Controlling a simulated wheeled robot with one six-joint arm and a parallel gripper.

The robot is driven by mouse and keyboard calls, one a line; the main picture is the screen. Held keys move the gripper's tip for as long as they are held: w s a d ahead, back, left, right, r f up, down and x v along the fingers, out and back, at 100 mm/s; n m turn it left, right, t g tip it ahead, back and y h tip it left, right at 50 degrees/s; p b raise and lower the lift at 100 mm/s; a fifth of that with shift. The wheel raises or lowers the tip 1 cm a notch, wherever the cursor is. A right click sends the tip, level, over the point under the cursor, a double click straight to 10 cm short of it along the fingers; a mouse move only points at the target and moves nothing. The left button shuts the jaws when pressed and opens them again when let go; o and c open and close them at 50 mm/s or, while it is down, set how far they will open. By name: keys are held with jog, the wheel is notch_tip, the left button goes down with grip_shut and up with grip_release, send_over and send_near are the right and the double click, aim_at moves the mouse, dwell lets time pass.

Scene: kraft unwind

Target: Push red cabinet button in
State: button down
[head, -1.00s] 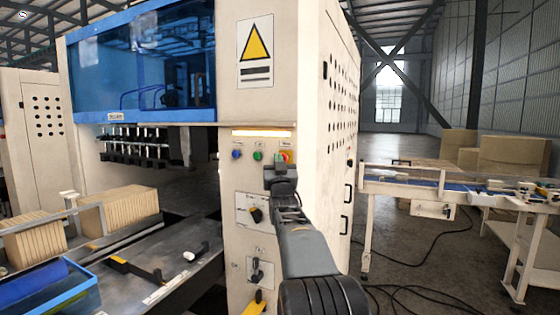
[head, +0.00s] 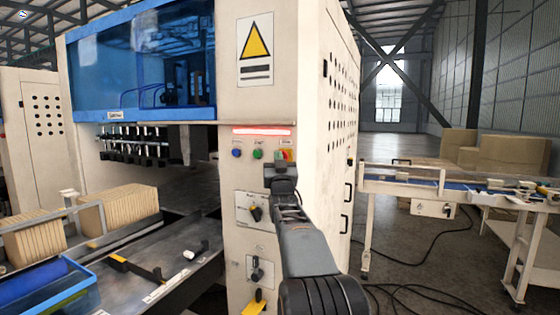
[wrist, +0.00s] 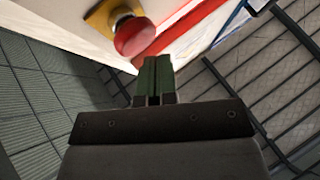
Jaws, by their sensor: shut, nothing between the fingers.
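The red button (wrist: 134,37) is a round mushroom cap on a yellow base (wrist: 104,16), at the top of the wrist view. In the head view only a sliver of the red button (head: 282,155) shows above my gripper (head: 281,168), on the cabinet's front panel. My gripper is shut and empty. In the wrist view its fingertips (wrist: 156,62) lie just below and right of the red cap. I cannot tell whether they touch it. The light strip (head: 262,132) above the buttons glows red.
A blue button (head: 236,153) and a green button (head: 257,154) sit left of the red one. Black rotary switches (head: 255,213) are lower on the panel.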

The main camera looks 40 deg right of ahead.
jog(key=shift+s+a+b, duration=0.35)
jog(key=shift+a+b, duration=0.25)
jog(key=shift+a, duration=0.05)
jog(key=shift+s+a+b, duration=0.4)
jog(key=shift+a+b, duration=0.3)
jog(key=shift+a, duration=0.05)
jog(key=shift+s+a+b, duration=0.35)
jog(key=shift+a+b, duration=0.35)
jog(key=shift+s+a+b, duration=0.4)
jog(key=shift+a+b, duration=0.3)
jog(key=shift+a, duration=0.05)
